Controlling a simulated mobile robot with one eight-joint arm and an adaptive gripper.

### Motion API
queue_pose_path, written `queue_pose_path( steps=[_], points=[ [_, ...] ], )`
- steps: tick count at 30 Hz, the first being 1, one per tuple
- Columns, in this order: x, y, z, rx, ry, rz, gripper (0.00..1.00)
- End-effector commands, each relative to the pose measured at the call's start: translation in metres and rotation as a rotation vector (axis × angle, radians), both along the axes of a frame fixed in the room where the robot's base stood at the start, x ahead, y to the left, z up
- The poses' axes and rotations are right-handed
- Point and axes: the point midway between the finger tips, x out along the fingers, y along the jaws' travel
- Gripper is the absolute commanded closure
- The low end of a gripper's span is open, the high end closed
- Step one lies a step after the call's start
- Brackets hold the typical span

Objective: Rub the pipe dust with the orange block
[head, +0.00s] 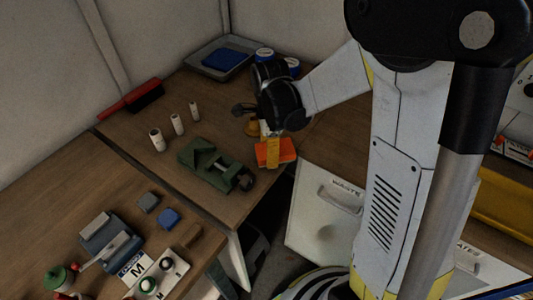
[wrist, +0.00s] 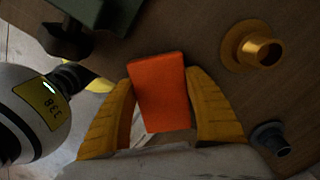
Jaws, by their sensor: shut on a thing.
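The orange block (head: 286,152) is between the yellow fingers of my gripper (head: 273,152), near the right edge of the wooden workbench. In the wrist view, the fingers of my gripper (wrist: 163,84) are shut on both sides of the orange block (wrist: 160,100). A green vise (head: 205,157) lies just left of the gripper, with a short grey pipe-like bar (head: 223,168) at its jaws. Part of the vise (wrist: 105,12) shows at the top left of the wrist view. The block looks apart from it. I cannot make out dust on any pipe.
A brass flanged piece (wrist: 258,52) and a dark plug (wrist: 270,138) lie right of the gripper in the wrist view. Three white cylinders (head: 177,125), a red brush (head: 145,95) and a grey tray (head: 205,58) stand farther back. The bench edge is close by.

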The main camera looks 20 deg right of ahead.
Motion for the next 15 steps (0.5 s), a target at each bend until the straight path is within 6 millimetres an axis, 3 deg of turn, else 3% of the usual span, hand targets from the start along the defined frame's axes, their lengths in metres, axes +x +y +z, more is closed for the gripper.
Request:
queue_pose_path(
  steps=[7,15],
  points=[
    [0.000,0.000,0.006,-0.001,0.000,0.000,0.79],
    [0.000,0.000,0.036,-0.001,0.000,0.000,0.79]
  ],
)
